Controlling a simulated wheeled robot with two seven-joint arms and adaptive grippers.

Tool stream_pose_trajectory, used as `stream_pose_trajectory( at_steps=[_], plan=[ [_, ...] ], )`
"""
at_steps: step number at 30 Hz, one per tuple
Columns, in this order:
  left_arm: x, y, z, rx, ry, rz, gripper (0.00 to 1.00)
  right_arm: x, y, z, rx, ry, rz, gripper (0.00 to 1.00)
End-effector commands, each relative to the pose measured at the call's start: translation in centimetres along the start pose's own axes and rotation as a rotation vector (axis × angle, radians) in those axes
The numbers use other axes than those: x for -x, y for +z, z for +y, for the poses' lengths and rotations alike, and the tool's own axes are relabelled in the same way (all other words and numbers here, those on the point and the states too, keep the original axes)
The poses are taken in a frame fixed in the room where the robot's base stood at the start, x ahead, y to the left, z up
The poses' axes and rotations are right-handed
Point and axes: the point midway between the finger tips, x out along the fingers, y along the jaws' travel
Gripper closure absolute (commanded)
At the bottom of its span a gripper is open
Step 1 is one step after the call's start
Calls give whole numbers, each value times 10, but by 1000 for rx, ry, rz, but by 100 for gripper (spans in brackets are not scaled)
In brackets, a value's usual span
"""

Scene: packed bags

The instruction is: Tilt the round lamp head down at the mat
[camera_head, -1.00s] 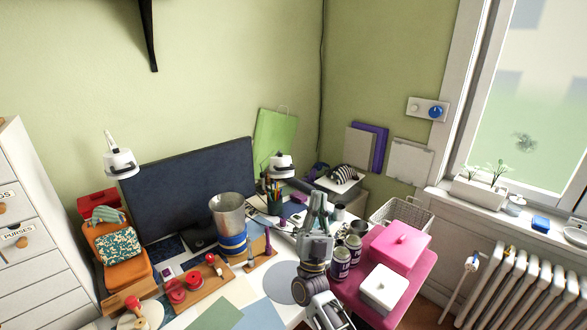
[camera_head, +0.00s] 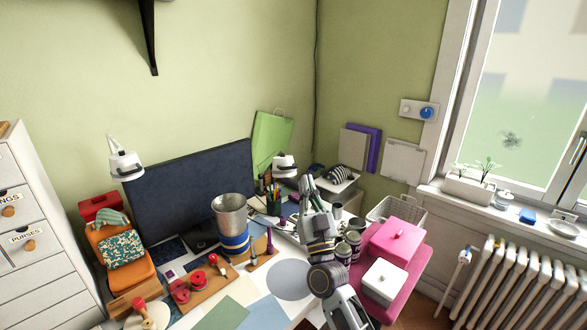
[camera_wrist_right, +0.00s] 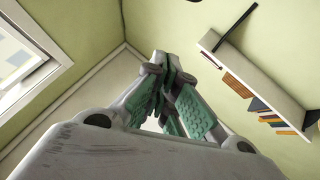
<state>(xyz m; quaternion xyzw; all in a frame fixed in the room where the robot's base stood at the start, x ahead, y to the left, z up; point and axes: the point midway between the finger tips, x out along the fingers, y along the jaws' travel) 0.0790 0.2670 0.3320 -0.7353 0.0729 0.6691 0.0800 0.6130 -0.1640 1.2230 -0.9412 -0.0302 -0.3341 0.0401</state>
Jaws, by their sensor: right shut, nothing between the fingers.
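A white round lamp head (camera_head: 284,164) stands at the back of the desk, right of the monitor. A second white lamp head (camera_head: 125,166) is left of the monitor; I cannot tell which one the task means. A round grey-blue mat (camera_head: 288,279) lies at the desk's front, and a green mat (camera_head: 222,314) lies to its left. My right gripper (camera_head: 308,188) is shut and empty, its green-padded fingers pointing up, in front and slightly right of the right lamp head, apparently apart from it. The right wrist view shows its fingers (camera_wrist_right: 168,88) together against the walls. My left gripper is out of view.
A pencil cup (camera_head: 274,206) stands beside my right gripper, and dark cans (camera_head: 345,250) stand right of my wrist. A metal bucket (camera_head: 230,215) is to the left. A pink box (camera_head: 396,240) and a white box (camera_head: 384,281) sit at the right.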

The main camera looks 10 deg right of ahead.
Motion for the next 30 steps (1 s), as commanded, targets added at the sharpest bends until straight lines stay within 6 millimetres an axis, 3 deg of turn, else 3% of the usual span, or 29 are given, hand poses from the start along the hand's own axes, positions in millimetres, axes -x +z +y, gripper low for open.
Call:
stream_pose_trajectory(
  at_steps=[5, 20, 30],
  plan=[
    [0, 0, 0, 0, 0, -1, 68, 0, 10, -7, 33, -34, -44, 100],
    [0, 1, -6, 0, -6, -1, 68, -1, 10, -7, 44, -34, -43, 100],
    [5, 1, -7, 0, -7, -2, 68, -20, 10, -8, 45, -34, -42, 100]
  ],
)
